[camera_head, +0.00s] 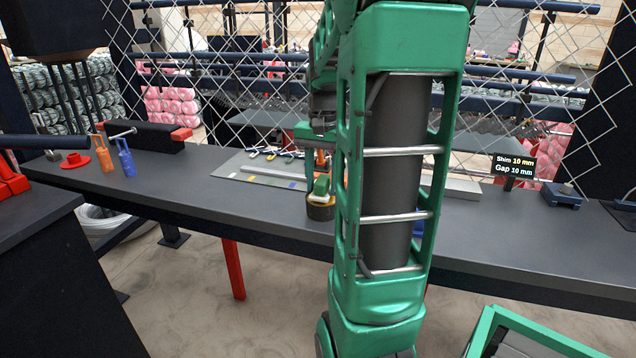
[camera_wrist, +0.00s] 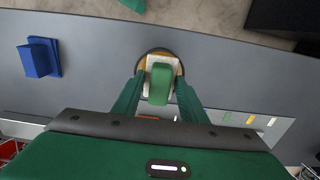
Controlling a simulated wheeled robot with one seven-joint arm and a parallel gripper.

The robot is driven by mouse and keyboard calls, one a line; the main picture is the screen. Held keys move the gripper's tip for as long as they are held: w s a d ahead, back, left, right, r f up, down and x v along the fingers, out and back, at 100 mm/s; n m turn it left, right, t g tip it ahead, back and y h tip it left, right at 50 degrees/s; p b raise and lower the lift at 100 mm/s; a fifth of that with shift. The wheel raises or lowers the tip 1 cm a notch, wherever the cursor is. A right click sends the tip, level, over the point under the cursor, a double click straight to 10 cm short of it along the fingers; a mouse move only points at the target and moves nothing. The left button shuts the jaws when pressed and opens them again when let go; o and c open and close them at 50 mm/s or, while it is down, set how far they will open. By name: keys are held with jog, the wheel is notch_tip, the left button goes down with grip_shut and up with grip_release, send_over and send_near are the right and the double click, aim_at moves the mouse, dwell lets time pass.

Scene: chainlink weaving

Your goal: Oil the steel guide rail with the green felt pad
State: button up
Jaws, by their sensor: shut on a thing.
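My gripper (camera_wrist: 159,80) is shut on the green felt pad (camera_wrist: 160,88), which has a pale backing. In the head view the pad (camera_head: 321,186) shows just left of my arm, at the front of the bench. A dark round tin (camera_head: 320,208) with a yellowish rim stands directly under it. The pad is over or in the tin's mouth; I cannot tell if it touches what is inside. A pale steel bar (camera_head: 460,188), likely the guide rail, lies on the bench to the right, partly hidden behind my arm.
A blue block (camera_wrist: 40,58) stands near the tin. A flat sheet (camera_head: 228,168) with coloured marks and a thin bar lies to the left. Orange (camera_head: 105,155) and blue (camera_head: 126,158) tools stand further left. A shim sign (camera_head: 514,167) stands right. Chainlink mesh hangs behind the bench (camera_head: 180,190).

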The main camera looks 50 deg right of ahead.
aim_at(322, 179)
jog(key=shift+f, duration=0.55)
dwell(1.4)
jog(key=shift+r, duration=0.1)
jog(key=shift+w+r, duration=0.1)
jog(key=shift+r, duration=3.4)
